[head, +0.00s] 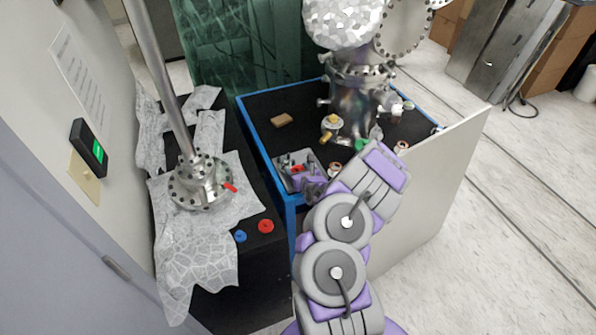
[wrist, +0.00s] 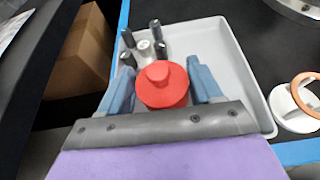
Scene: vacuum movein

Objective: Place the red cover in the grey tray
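The red cover (wrist: 162,86), a round cap with a small knob, is between the two blue fingers of my gripper (wrist: 160,66) in the wrist view. The fingers meet its left and right sides, so the gripper looks shut on it. The cover is over the grey tray (wrist: 243,88); whether it touches the tray floor I cannot tell. In the head view the tray (head: 282,166) stands at the blue-edged bench's near left corner. My gripper (head: 303,177) is over it, partly hiding it, with red showing at the fingers.
Dark pegs and a white piece (wrist: 144,46) sit in the tray behind the cover. A white part with a copper ring (wrist: 300,100) stands right of the tray. Another red cap (head: 265,226) and a blue cap (head: 240,236) lie on the left black bench. A brown block (head: 281,120) lies farther back.

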